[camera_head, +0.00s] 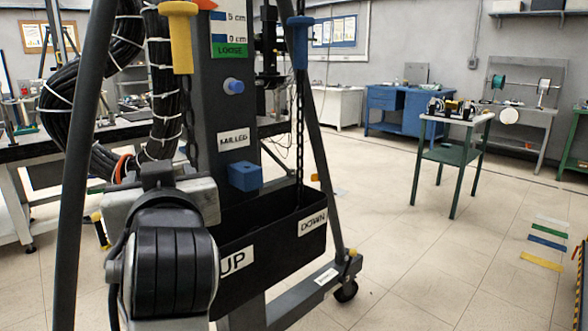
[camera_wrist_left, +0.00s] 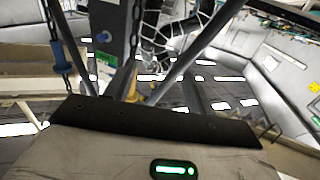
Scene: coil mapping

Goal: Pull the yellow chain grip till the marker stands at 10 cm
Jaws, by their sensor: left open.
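The yellow chain grip (camera_head: 181,38) hangs upright at the upper left of the stand in the head view. It also shows, partly hidden, behind my gripper in the left wrist view (camera_wrist_left: 130,84). An orange-red marker (camera_head: 207,4) is cut by the top edge, beside the scale (camera_head: 231,28) and above its 5 cm line. A blue chain grip (camera_head: 300,42) hangs on the right; it also shows in the left wrist view (camera_wrist_left: 62,60). My left gripper (camera_head: 160,192) is below the yellow grip, apart from it, with its fingertips hard to make out. My right gripper is out of view.
The dark stand legs (camera_head: 88,150) frame the column. A black bin (camera_head: 268,238) labelled UP and DOWN sits below the grips. A blue knob (camera_head: 234,85) and blue block (camera_head: 245,177) stick out. Black cables (camera_head: 100,85) loop at left.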

